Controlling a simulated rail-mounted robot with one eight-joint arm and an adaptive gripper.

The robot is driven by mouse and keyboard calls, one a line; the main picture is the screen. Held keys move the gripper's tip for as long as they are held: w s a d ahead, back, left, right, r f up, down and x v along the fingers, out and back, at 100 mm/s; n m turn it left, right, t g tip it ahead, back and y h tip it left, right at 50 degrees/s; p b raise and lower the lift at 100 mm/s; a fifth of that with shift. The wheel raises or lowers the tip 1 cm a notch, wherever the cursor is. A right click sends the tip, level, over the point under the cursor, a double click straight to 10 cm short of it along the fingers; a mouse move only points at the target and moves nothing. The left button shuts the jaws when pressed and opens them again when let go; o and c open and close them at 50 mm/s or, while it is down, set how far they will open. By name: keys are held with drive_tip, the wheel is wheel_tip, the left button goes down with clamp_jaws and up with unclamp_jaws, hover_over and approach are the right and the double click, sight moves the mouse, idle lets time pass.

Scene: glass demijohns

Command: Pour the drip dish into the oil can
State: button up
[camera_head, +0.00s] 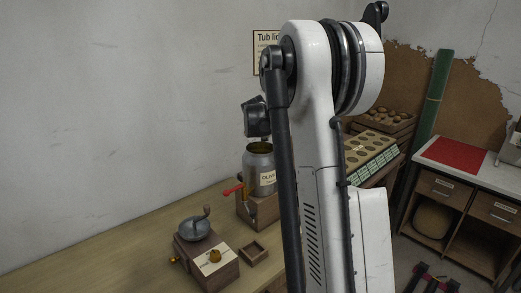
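A grey metal can (259,169) with a pale label stands open at the top on a wooden box, left of my arm; I take it as the oil can. Its mouth shows something dark greenish inside. A small square wooden tray (254,253) lies on the table in front of it; I cannot tell if this is the drip dish. A black part (256,117), seemingly my gripper, shows above the can, partly behind my arm. Its fingers cannot be made out, nor whether it holds anything.
A grinder (205,255) with a grey bowl and crank stands on the wooden table (120,262). A red handle (233,189) sticks out left beside the can. Crates (382,120) and a white-topped bench (470,150) are at the right. The table's left part is clear.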

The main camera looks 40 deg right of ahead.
drive_tip(key=shift+a+f, duration=0.1)
drive_tip(key=shift+f, duration=0.05)
drive_tip(key=shift+s+a+t+h+b, duration=0.1)
drive_tip(key=shift+a+t+h+b, duration=0.1)
drive_tip(key=shift+t+h+b, duration=0.5)
drive_tip(key=shift+s+a+t+h+b, duration=0.15)
drive_tip(key=shift+t+h+b, duration=0.2)
drive_tip(key=shift+h, duration=0.55)
idle(1.2)
drive_tip(key=shift+s+a+t+h+b, duration=0.3)
drive_tip(key=shift+a+b, duration=0.15)
drive_tip(key=shift+b, duration=0.35)
drive_tip(key=shift+s+a+t+h+b, duration=0.15)
drive_tip(key=shift+a+h+b, duration=0.25)
drive_tip(key=shift+b, duration=0.35)
drive_tip(key=shift+a+b, duration=0.1)
drive_tip(key=shift+b, duration=0.3)
drive_tip(key=shift+d+r+p, duration=0.2)
drive_tip(key=shift+r+p, duration=0.2)
drive_tip(key=shift+p, duration=0.45)
drive_tip(key=w+d+g+y+p, duration=0.1)
drive_tip(key=p, duration=0.1)
drive_tip(key=shift+d+p, duration=0.35)
drive_tip(key=shift+p, duration=0.05)
drive_tip(key=shift+w+f+g+y, duration=0.1)
drive_tip(key=shift+f+g+y, duration=0.2)
drive_tip(key=shift+y, duration=0.5)
drive_tip(key=shift+d+r, duration=0.1)
